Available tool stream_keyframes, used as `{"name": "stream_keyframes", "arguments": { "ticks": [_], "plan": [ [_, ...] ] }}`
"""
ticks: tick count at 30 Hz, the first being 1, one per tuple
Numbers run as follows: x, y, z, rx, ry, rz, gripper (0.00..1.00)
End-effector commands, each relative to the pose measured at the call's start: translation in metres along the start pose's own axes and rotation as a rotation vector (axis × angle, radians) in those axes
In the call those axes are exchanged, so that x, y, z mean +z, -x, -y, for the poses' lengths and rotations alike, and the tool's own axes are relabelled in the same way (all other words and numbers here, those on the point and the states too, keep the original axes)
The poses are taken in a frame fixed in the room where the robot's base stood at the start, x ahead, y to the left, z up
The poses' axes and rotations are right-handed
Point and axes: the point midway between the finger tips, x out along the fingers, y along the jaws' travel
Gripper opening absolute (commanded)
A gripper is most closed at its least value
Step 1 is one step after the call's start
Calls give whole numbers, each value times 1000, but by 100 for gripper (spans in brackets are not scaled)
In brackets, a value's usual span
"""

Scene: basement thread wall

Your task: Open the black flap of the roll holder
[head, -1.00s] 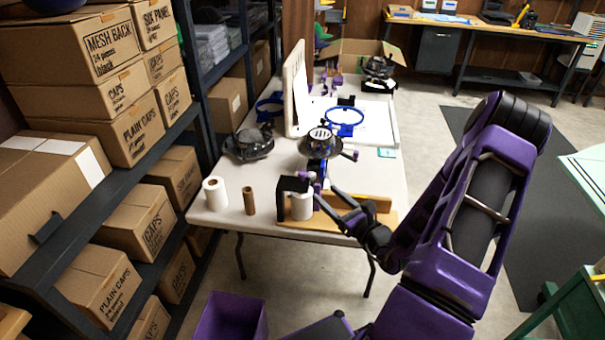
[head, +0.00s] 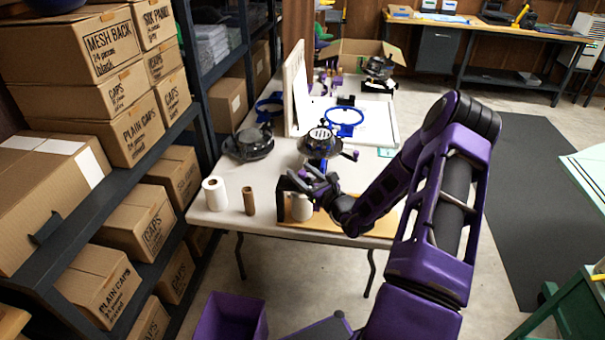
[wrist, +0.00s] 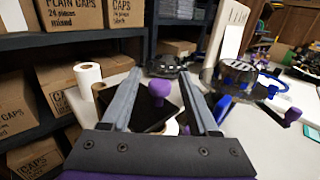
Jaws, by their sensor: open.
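The roll holder has a wooden base (head: 378,228) at the front edge of the white table, with a white roll (head: 302,209) on it. Its black flap (head: 283,184) is over the roll's left side, partly behind my gripper in the head view. In the wrist view, the flap (wrist: 147,115) lies between and beyond my fingers, with a purple knob (wrist: 159,92) standing up from it. My gripper (head: 313,180) is open just above the holder, and its two grey fingers (wrist: 162,80) straddle the knob's sides in the picture. I cannot tell whether they touch it.
A loose white roll (head: 215,193) and a brown cardboard tube (head: 249,201) stand left of the holder. A black cap (head: 249,144) and a cap on a blue stand (head: 320,145) are behind. Shelves of boxes line the left. A purple bin (head: 231,318) sits below the table.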

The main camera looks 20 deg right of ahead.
Motion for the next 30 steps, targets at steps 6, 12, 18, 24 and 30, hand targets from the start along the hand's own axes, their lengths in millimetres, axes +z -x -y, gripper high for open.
{"name": "stream_keyframes", "arguments": {
  "ticks": [6,12,18,24,30],
  "plan": [
    [0,0,0,0,0,0,25],
    [0,0,0,0,0,0,0],
    [0,1,0,0,0,-1,0],
    [0,1,0,0,0,-1,0],
    [0,1,0,0,0,-1,0]
  ]
}}
